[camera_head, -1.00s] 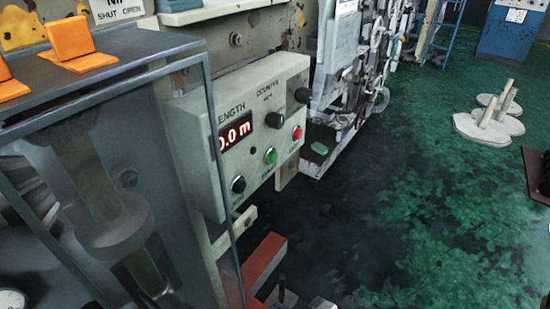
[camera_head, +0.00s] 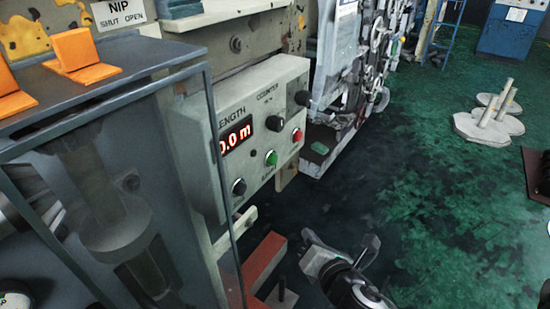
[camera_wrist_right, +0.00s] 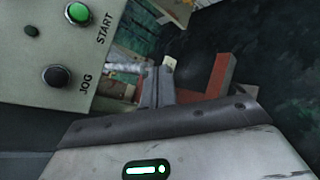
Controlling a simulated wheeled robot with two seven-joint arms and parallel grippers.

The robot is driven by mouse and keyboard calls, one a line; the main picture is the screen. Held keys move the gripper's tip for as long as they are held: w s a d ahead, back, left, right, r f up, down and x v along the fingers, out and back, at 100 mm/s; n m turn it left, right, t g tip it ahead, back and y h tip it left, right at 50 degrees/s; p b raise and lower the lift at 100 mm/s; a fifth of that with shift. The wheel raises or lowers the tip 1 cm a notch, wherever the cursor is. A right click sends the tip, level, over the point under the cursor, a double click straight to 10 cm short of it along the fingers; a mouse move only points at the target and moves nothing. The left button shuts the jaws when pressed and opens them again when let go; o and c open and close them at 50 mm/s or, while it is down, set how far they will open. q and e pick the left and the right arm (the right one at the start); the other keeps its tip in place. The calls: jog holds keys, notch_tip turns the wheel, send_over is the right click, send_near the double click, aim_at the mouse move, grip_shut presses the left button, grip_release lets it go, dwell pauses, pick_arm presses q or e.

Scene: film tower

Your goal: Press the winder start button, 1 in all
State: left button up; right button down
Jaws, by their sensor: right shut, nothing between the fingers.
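The counter box (camera_head: 207,173) is a pale panel with a red "0.0 m" display (camera_head: 236,135). Its green button (camera_head: 271,158) is in the middle of the lower row; the right wrist view shows it (camera_wrist_right: 78,13) at top left, beside the word START. A black button (camera_head: 239,187) is lower left of it, marked JOG in the right wrist view (camera_wrist_right: 55,76). My right gripper (camera_head: 308,240) is below and right of the box in the head view, apart from it. Its fingers (camera_wrist_right: 160,80) are shut and empty. My left gripper is out of view.
A red bar (camera_head: 263,262) juts out below the box. A glass-sided cabinet with orange blocks (camera_head: 75,50) stands at left. A red button (camera_head: 297,135) and black knobs share the panel. Green floor (camera_head: 430,200) is open at right.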

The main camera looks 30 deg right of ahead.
aim_at(272, 159)
jog(key=w+d+r+n+t+h, duration=0.2)
jog(key=w+d+r+n+t, duration=0.2)
jog(key=r+n, duration=0.5)
jog(key=shift+w+d+r+n+h+p, duration=0.25)
jog(key=shift+d+r+n, duration=0.2)
jog(key=shift+n, duration=3.25)
jog(key=w+a, duration=0.4)
jog(key=w, duration=0.3)
jog(key=shift+w+a, duration=0.25)
